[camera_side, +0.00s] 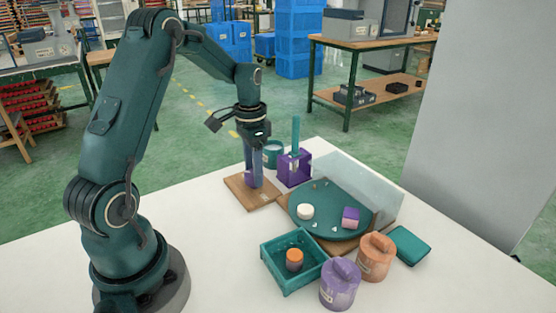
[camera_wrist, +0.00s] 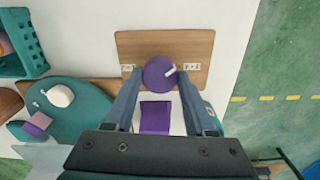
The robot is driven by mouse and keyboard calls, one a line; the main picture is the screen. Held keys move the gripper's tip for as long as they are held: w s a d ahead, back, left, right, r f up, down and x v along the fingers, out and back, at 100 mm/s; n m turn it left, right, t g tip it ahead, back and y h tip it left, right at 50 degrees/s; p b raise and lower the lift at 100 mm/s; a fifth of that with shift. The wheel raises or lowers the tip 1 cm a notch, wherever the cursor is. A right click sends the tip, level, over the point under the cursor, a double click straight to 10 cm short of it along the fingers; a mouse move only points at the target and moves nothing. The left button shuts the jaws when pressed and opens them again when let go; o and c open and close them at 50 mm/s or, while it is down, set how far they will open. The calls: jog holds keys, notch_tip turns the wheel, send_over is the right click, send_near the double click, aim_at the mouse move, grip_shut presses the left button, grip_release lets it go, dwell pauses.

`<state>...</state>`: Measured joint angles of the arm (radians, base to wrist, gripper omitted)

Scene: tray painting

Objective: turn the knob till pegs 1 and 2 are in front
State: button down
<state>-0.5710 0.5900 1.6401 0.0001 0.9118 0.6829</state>
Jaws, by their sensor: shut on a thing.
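The purple knob (camera_wrist: 155,75) sits on a wooden board (camera_wrist: 135,45) and has a white pointer mark aimed right in the wrist view. My gripper (camera_wrist: 159,76) is shut on the knob, one finger on each side. In the side view my gripper (camera_side: 254,184) points straight down at the board (camera_side: 236,190) and hides most of the knob. The teal turntable (camera_side: 300,200) carries a white round piece (camera_side: 305,211) and a purple-pink block (camera_side: 350,217). Small pegs (camera_side: 313,225) stand near its rim; their numbers are too small to read.
A clear panel (camera_side: 370,185) stands behind the turntable. A purple holder (camera_side: 294,170) with a teal stick and a teal cup (camera_side: 272,153) are beyond the board. A teal tray (camera_side: 284,279), purple jar (camera_side: 340,290), orange jar (camera_side: 376,262) and teal pad (camera_side: 410,246) are at the front.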

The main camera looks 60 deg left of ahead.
jog(key=n, duration=1.4)
jog(key=shift+n, duration=0.3)
jog(key=n, duration=0.3)
jog(key=shift+n, duration=0.3)
jog(key=n, duration=0.3)
jog(key=shift+n, duration=0.3)
jog(key=n, duration=0.6)
jog(key=shift+n, duration=0.3)
jog(key=shift+c, duration=1.2)
grip_release()
